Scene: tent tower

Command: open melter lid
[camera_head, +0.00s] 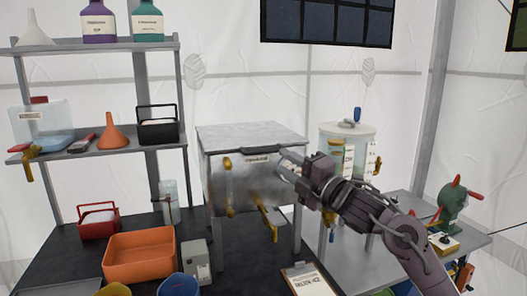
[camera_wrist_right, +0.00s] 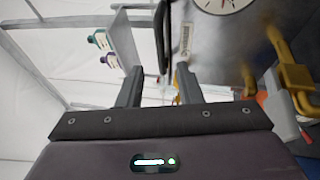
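The melter (camera_head: 232,185) is a grey metal box on legs, in the middle of the head view. Its flat lid (camera_head: 250,134) lies level on top and looks closed. A label and brass fittings are on its front. My right gripper (camera_head: 284,168) is at the upper right of the melter's front, near the lid's front edge. In the right wrist view, the fingers (camera_wrist_right: 159,68) are apart with nothing visibly held between them. A dark handle bar (camera_wrist_right: 162,35) shows just beyond the fingertips, beside the melter's metal body (camera_wrist_right: 215,45). Contact cannot be told. My left gripper is out of view.
A shelf rack (camera_head: 100,146) with bottles and a funnel stands left. An orange tray (camera_head: 140,255) and a red-handled bin (camera_head: 98,221) sit on the dark bench. A clear tank (camera_head: 345,140) stands behind my right arm. A green device (camera_head: 450,205) is at right.

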